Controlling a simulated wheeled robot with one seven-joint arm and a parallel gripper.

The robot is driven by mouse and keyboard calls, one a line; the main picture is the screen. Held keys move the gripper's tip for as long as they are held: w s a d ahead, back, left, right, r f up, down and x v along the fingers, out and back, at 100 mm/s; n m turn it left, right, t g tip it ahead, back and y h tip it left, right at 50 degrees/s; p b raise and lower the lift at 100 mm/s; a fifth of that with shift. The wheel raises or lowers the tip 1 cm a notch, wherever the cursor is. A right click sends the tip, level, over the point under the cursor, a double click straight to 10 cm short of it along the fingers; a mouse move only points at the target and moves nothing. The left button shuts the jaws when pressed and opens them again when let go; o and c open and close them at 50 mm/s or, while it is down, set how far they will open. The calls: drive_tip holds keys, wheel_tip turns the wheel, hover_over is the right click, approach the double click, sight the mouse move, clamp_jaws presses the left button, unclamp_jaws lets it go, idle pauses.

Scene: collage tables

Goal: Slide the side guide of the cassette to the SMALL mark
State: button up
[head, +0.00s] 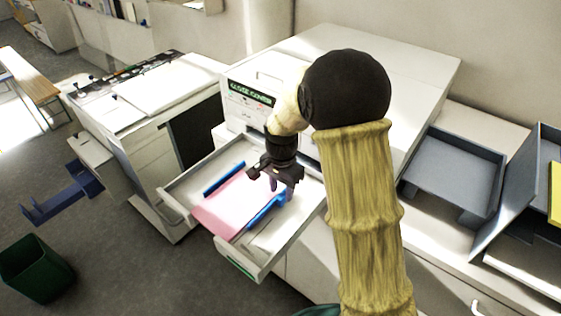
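The cassette (174,190) is a white drawer pulled out of a white printer-like machine. A stack of pink paper (222,207) lies in it. A blue bar (224,178) runs along the paper's far left side, and a second blue guide (262,213) lies along its right side. My gripper (276,184) points down over the cassette, close to the upper end of the right-hand blue guide. I cannot tell whether its fingers touch the guide or are closed on it. The SMALL mark is not readable here.
Grey trays (455,170) sit on the counter at right. Another white machine (150,95) stands at left. A green bin (35,268) and a dark blue holder (62,195) are at lower left, with open floor between.

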wheel_tip(320, 180, up, 16)
drive_tip(key=b, duration=0.2)
drive_tip(key=shift+d, duration=0.3)
drive_tip(key=s+d+f+n+t, duration=0.1)
drive_tip(key=s+d+f+n, duration=0.3)
drive_tip(key=s, duration=0.4)
drive_tip(key=s+d+f+n+t, duration=0.1)
drive_tip(key=s+d+f+n, duration=0.3)
drive_tip(key=s+d+f, duration=0.2)
wheel_tip(320, 180, down, 3)
drive_tip(key=shift+s+f+n+t, duration=0.1)
drive_tip(key=shift+s+n+t, duration=0.2)
drive_tip(key=shift+s, duration=0.65)
